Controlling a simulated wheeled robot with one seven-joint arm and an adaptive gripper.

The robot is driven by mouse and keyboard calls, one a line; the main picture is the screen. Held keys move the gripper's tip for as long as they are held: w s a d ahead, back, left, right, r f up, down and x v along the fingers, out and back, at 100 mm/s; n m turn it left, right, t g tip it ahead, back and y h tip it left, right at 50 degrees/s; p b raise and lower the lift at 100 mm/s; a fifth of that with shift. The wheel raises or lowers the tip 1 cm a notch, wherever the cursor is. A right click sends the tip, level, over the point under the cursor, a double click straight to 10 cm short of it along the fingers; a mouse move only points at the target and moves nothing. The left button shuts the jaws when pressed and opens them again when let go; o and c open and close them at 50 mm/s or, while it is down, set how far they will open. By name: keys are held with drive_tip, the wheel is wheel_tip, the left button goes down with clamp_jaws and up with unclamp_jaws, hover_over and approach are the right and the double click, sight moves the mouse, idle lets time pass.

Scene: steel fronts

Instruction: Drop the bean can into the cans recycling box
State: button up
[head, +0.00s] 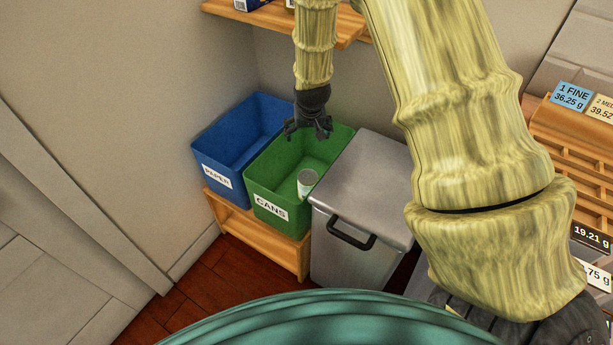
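The cans recycling box (273,211) is green, labelled CANS, and stands on a low wooden stand. A can (307,182), grey on top with a pale side, is inside the green box near its front right; I take it to be the bean can, but its label is too small to read. My gripper (309,133) points down over the back part of the green box. Its dark fingers are spread apart, with nothing between them. The gripper is apart from the can.
A blue box labelled PAPER (217,178) stands to the left of the green box. A grey lidded bin (358,185) with a black handle stands close on the right. A wooden shelf (265,15) hangs above. Wooden racks with weight labels (571,97) are at the right.

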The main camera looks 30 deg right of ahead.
drive_tip(key=v, duration=1.1)
idle(0.3)
